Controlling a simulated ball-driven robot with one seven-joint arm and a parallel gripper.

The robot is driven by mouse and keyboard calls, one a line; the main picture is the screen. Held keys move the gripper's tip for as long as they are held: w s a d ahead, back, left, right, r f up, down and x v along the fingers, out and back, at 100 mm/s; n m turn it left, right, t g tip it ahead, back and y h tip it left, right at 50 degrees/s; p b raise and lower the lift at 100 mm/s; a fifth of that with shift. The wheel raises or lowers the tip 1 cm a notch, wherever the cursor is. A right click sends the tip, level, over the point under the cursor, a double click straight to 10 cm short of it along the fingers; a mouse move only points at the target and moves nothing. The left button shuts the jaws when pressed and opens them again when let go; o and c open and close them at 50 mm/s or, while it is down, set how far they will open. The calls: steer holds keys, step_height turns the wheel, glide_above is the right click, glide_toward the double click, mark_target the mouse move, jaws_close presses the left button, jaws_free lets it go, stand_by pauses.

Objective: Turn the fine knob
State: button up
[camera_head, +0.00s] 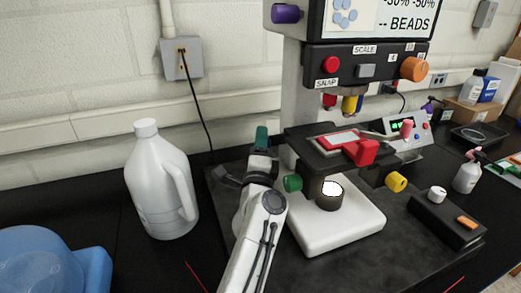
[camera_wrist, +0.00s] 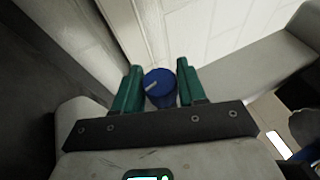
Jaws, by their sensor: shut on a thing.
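A blue round knob (camera_wrist: 160,92) with a white pointer line shows in the wrist view between the two green fingers of my gripper (camera_wrist: 159,72). The fingers are shut on its sides. In the head view my gripper (camera_head: 262,138) is at the left side of the microscope (camera_head: 345,225), behind its stage, and the blue knob is hidden there. A green knob (camera_head: 292,184) and a yellow knob (camera_head: 396,181) sit low on either side of the stage. No label shows which knob is the fine one.
A white jug (camera_head: 160,185) and a blue container (camera_head: 45,262) stand left of my arm. The black stage (camera_head: 310,145) with a red slide holder is close right of my gripper. A dark box (camera_head: 435,220) stands at the right.

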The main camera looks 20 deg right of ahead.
steer(key=o, duration=1)
steer(key=shift+c, duration=0.2)
steer(key=shift+f, duration=0.1)
steer(key=s+r+b+v, duration=0.1)
steer(key=r+b+v, duration=0.1)
steer(key=v, duration=1.4)
steer(key=shift+s+a+r+b, duration=0.25)
steer(key=shift+r+b, duration=0.1)
steer(key=shift+r, duration=0.4)
